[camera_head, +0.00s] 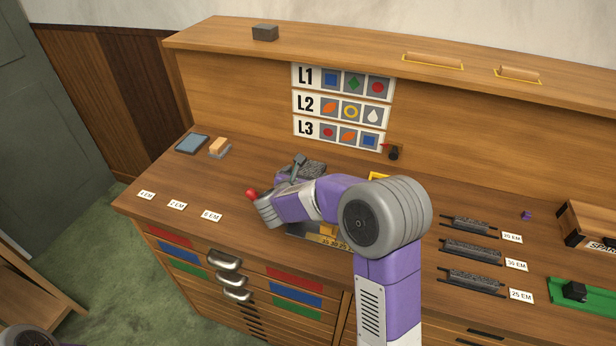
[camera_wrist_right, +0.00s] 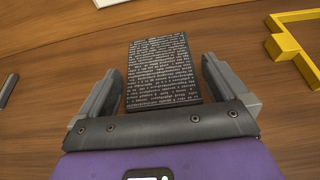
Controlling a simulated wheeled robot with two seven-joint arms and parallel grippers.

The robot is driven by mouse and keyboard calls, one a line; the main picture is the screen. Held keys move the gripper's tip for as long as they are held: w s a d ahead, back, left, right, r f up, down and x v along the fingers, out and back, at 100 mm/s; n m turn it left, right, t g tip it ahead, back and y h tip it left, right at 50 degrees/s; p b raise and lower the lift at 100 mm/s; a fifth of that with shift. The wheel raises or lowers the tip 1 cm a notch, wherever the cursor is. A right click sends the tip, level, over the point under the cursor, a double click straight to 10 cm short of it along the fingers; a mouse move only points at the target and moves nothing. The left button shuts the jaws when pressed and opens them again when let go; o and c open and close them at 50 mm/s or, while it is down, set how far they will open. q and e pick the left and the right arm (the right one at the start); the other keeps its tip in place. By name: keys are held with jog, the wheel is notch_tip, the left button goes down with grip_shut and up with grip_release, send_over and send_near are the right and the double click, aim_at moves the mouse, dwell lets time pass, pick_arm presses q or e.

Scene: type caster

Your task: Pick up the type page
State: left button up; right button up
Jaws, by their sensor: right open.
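The type page is a dark rectangular block covered in rows of small pale characters. In the right wrist view the type page (camera_wrist_right: 160,72) lies flat on the wooden top, with its near end between my fingers. In the head view the type page (camera_head: 314,169) is partly hidden by my right gripper (camera_head: 298,168). My right gripper (camera_wrist_right: 163,70) is open, with one finger on each side of the page and visible gaps between fingers and page. My left gripper is not in view.
A yellow frame (camera_wrist_right: 288,45) lies to the right of the page. A red knob (camera_head: 252,193) shows beside my right wrist. Dark slotted strips (camera_head: 471,250) lie to the right, near a wooden box (camera_head: 588,222). The back panel carries an L1–L3 chart (camera_head: 342,105). The left bench top has free room.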

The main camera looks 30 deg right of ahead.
jog(key=shift+x, duration=1)
jog(key=shift+c, duration=0.3)
jog(key=c, duration=1.7)
jog(key=shift+r, duration=0.2)
